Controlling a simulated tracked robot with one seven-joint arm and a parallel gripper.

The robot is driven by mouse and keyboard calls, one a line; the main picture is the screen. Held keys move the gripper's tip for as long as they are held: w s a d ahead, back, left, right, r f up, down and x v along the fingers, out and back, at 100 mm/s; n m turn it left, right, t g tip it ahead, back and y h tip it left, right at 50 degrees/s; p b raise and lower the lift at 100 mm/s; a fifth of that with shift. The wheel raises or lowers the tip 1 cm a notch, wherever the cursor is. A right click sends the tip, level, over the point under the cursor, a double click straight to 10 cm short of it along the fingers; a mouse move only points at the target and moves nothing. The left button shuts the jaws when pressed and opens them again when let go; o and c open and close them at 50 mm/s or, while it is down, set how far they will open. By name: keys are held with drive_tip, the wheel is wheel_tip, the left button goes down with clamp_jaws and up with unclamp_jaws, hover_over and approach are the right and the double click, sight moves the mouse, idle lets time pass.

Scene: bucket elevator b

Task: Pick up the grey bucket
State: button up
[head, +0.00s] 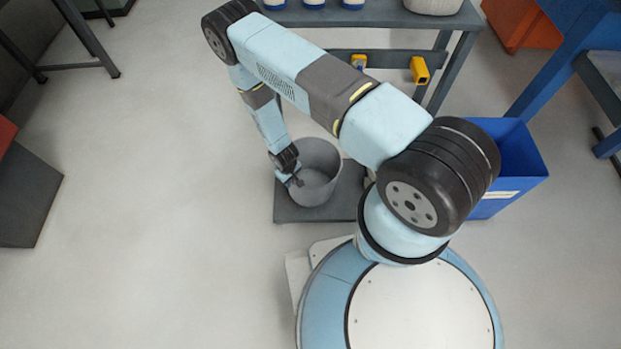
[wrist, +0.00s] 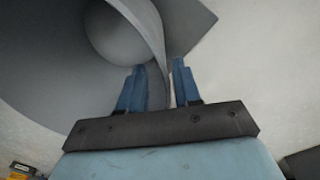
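The grey bucket (head: 322,162) stands upright on a dark grey square plate (head: 300,214) in front of my base, and it looks empty. My gripper (head: 294,180) points down at the bucket's left rim in the head view. In the wrist view, the bucket (wrist: 50,65) fills the upper left. My gripper's two blue fingers (wrist: 158,66) are apart, with the bucket's wall running between them. One finger is on the inner side and the other on the outer side. A narrow gap seems to show beside the wall. The fingertips are too small to make out in the head view.
A blue bin (head: 520,165) stands right of the plate, partly behind my arm. A grey table (head: 390,15) with a yellow part (head: 419,70) on its crossbar is behind. An orange crate (head: 520,30) is at the upper right.

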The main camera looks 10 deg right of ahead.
drive_tip(key=shift+w+f, duration=0.15)
drive_tip(key=shift+f, duration=1.25)
drive_tip(key=shift+w+f, duration=0.1)
drive_tip(key=shift+f, duration=1.3)
drive_tip(key=shift+c, duration=0.3)
clamp_jaws()
